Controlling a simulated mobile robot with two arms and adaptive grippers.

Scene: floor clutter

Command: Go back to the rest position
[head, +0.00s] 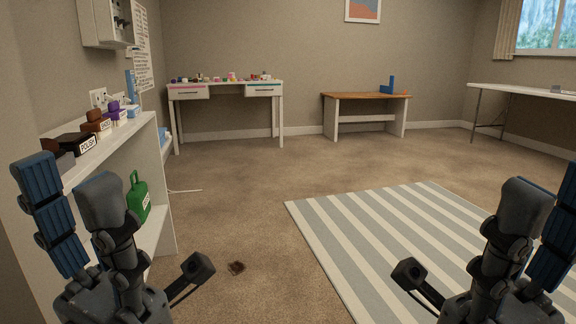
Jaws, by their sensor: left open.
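My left gripper (148,232) shows at the lower left, in front of the white shelf. It is open, its dark grey and blue fingers spread, with nothing between them. My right gripper (466,236) shows at the lower right in a mirrored pose, over the striped rug. It also looks open and empty. The two grippers are far apart, and neither visibly holds anything.
The white shelf (160,190) at left holds several labelled items and a green container (137,200). A small dark patch (237,267) lies on the carpet near the striped rug (390,235). Desks stand along the back.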

